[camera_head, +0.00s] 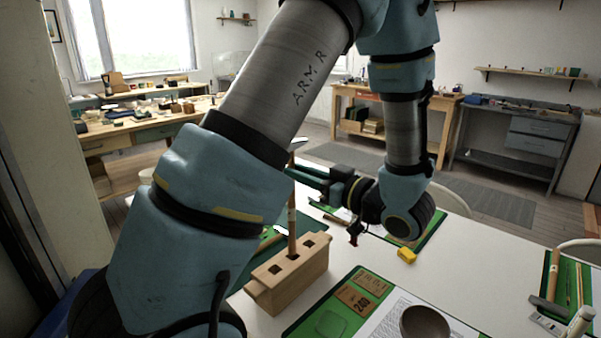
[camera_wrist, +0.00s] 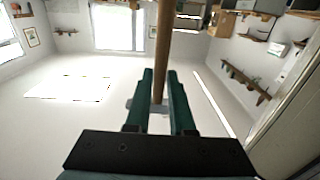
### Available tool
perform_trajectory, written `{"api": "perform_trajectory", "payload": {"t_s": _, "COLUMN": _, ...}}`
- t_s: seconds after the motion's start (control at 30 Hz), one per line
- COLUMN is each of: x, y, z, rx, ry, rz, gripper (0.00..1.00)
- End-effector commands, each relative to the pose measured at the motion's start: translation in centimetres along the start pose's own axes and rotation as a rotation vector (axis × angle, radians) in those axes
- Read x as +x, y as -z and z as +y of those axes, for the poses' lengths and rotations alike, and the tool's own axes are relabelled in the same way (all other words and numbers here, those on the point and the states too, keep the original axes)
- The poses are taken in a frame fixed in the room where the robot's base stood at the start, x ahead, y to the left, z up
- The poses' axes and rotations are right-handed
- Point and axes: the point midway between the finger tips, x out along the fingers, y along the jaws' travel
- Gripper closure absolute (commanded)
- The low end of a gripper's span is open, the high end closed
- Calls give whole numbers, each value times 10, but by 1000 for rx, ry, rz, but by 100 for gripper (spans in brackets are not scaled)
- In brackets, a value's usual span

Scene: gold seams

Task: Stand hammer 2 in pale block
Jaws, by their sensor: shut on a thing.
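The pale block (camera_head: 300,282) is a wooden block with several square holes in its top, standing on the white table below my arm. My gripper (camera_head: 292,173), with dark green fingers, is above the block and shut on the wooden handle of a hammer (camera_head: 292,222). The handle is upright, and its lower end meets the block's top at the middle hole. I cannot tell how deep it is in. In the wrist view the handle (camera_wrist: 164,45) runs between the fingertips (camera_wrist: 160,78), with a bit of grey metal beside them.
A yellow piece (camera_head: 406,256) lies right of the block. A dark bowl (camera_head: 425,325) and papers are at the front. Green mats with tools (camera_head: 560,285) lie at the right. Workbenches stand at the back.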

Motion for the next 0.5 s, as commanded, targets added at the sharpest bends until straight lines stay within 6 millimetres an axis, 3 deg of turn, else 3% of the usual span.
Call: {"api": "perform_trajectory", "payload": {"t_s": 0.5, "x": 0, "y": -13, "z": 0, "rx": 0, "ry": 0, "rz": 0, "gripper": 100}}
